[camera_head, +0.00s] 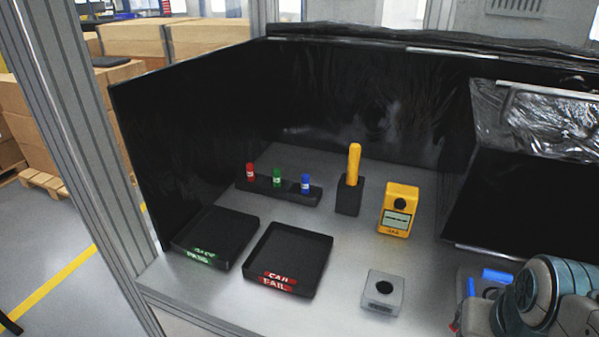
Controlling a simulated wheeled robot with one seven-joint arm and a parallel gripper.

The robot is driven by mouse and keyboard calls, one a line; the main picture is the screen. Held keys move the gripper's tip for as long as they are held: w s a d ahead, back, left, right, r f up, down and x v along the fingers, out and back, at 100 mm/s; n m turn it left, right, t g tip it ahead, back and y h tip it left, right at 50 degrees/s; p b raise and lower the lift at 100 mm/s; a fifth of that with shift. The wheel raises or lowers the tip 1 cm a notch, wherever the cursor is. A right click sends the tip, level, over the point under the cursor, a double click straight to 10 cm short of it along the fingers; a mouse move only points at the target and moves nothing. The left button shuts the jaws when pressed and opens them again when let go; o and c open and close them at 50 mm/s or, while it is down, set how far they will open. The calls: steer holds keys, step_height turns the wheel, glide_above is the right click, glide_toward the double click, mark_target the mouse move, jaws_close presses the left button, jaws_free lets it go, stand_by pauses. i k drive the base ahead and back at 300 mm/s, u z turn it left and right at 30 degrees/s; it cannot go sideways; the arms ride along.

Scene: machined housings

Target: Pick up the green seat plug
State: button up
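The green seat plug (277,178) stands upright in the middle of a long black holder (299,197) near the back of the grey bench. A pale label band shows on it. A red plug (250,171) stands to its left and a blue plug (306,184) to its right in the same holder. Part of my arm shows at the bottom right corner, well apart from the plugs. My gripper's fingers do not show.
Two black trays (318,262) (249,232) lie in front of the holder, one with green and one with red lettering. A yellow-handled tool stands in a black block (349,197). A yellow meter (398,209) and a grey housing (383,291) with a round hole stand right. Black walls (190,120) enclose the bench.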

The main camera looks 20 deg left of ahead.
mark_target(276, 171)
steer(key=k, duration=0.5)
steer(key=z, duration=2.45)
steer(key=k, duration=1.8)
steer(key=u, duration=2.45)
